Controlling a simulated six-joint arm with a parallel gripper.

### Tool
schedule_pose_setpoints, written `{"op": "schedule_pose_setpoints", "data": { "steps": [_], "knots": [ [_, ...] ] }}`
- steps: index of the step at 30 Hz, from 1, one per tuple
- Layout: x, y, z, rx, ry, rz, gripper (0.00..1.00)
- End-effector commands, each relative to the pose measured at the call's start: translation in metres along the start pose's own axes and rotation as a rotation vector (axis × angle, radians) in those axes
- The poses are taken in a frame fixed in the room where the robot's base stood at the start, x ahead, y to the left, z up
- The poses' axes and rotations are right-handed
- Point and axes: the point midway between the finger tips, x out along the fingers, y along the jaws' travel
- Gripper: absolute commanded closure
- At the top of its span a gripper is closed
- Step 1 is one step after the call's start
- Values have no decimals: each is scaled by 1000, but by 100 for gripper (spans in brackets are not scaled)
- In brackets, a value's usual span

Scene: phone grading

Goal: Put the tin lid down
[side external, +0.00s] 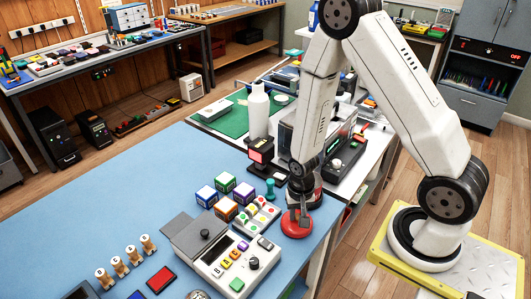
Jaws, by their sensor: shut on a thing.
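A round red lid (296,226) is at the right part of the blue table, near its right edge. My gripper (303,214) points down onto the lid and is shut on it at its top. The lid looks to be at or very near the table surface; I cannot tell whether it touches. The arm's end hides part of the lid's upper side.
Left of the lid is a tray with coloured round pieces (258,216). Several coloured cubes (225,182), a teal peg (270,189) and a grey device with buttons (221,255) stand nearby. The left of the blue table (90,215) is clear.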

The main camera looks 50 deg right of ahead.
Motion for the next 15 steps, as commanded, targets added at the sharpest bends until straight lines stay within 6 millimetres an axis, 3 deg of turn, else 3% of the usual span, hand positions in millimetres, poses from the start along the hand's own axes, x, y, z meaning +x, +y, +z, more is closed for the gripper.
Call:
{"op": "schedule_pose_setpoints", "data": {
  "steps": [6, 15],
  "knots": [
    [16, 0, 0, 0, -2, 1, 100],
    [19, 0, 0, 0, 0, 0, 100]
  ]
}}
